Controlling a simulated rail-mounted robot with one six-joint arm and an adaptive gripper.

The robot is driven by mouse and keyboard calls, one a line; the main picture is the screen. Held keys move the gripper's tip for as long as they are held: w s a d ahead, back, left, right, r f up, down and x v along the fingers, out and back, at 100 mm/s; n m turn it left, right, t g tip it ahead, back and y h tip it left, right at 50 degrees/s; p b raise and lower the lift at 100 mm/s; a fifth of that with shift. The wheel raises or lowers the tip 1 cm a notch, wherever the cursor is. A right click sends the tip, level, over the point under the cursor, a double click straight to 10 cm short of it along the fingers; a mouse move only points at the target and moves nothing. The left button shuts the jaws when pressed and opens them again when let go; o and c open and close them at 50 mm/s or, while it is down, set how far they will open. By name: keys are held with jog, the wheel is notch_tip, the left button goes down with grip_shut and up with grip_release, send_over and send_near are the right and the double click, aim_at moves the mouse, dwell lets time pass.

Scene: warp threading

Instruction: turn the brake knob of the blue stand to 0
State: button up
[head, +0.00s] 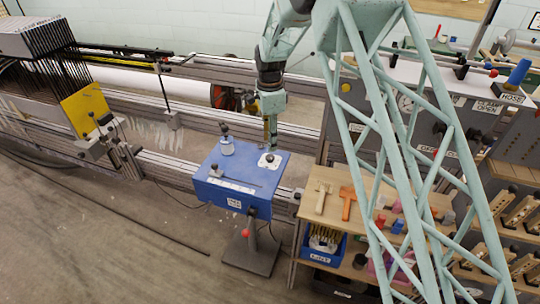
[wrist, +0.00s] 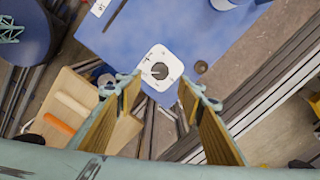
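The blue stand (head: 236,176) stands in the middle of the head view, its top a flat blue box. A square white dial plate (head: 276,161) with a small dark knob (head: 269,157) sits near the top's far right corner. In the wrist view the white plate (wrist: 148,55) and dark knob (wrist: 159,71) lie near the stand's edge, between and beyond my fingertips. The dial's marks are too small to read. My gripper (head: 270,146) points down over the plate. In the wrist view my gripper (wrist: 159,85) is open and empty, a finger on either side of the knob.
Metal rails (head: 170,163) run behind the stand. A wooden shelf (head: 318,225) with tools is close on the right. The floor (head: 130,240) in front and left is mostly clear.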

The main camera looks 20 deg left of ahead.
aim_at(270, 156)
jog(key=shift+f+b, duration=0.4)
jog(key=shift+f, duration=3.45)
jog(key=c, duration=0.9)
